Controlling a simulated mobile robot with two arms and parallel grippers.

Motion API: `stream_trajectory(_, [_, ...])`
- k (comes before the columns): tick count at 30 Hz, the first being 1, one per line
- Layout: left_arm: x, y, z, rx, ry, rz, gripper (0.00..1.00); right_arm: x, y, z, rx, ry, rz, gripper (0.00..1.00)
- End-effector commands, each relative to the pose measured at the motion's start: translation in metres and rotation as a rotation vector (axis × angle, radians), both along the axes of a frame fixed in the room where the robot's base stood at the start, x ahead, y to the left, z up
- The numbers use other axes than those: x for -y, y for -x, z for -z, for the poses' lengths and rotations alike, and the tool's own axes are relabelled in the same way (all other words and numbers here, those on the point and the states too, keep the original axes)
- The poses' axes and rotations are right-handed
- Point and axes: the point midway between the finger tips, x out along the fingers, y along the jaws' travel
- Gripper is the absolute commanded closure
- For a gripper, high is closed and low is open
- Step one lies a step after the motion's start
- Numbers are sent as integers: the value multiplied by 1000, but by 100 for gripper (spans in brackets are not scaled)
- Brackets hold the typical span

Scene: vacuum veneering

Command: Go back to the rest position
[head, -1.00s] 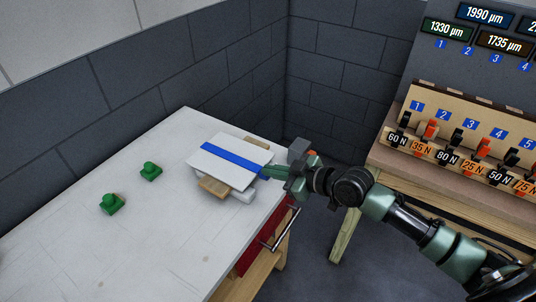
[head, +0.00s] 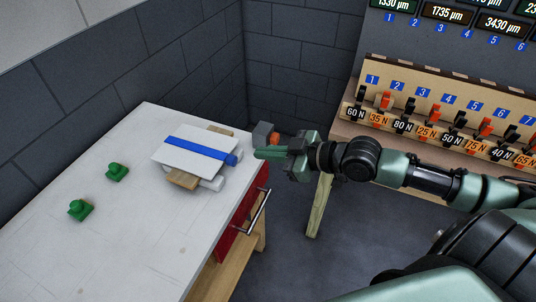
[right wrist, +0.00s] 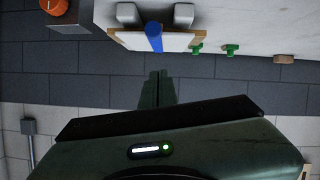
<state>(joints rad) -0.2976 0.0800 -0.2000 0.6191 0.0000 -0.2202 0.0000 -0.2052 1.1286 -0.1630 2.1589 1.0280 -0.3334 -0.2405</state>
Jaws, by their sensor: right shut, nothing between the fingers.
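My right gripper (head: 272,153) is shut and empty in the head view, just beyond the right edge of the white table. Its closed fingertips also show in the right wrist view (right wrist: 157,86). A white panel with a blue strip (head: 194,160) lies on the table left of the fingertips, on wooden and white supports. The gripper is apart from it by a small gap. The blue strip's rounded end (right wrist: 154,36) points toward the gripper. My left gripper is not in view.
Two green knobbed pieces (head: 117,172) and (head: 80,210) stand on the white table (head: 140,245). A red drawer (head: 236,222) with a metal handle is under its edge. At right a wooden rack (head: 440,110) holds several clamps labelled in newtons. A grey block with an orange knob (head: 263,134) is behind the gripper.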

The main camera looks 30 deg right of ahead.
Motion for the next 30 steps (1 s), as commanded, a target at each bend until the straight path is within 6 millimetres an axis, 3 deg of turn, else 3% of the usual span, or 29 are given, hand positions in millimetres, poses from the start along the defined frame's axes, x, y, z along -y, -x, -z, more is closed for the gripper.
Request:
stream_trajectory(10, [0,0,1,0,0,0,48,4,5,-2,0,0,1,100])
stream_trajectory(14, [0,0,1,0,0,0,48,25,-5,18,-11,2,63,100])
stream_trajectory(17, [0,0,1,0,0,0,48,61,-18,59,-41,12,169,100])
stream_trajectory(22, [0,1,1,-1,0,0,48,130,-14,169,-147,52,382,100])
stream_trajectory(26, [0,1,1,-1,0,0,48,161,16,258,-258,93,506,100])
stream_trajectory(30, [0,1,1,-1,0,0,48,171,70,351,-399,142,596,100])
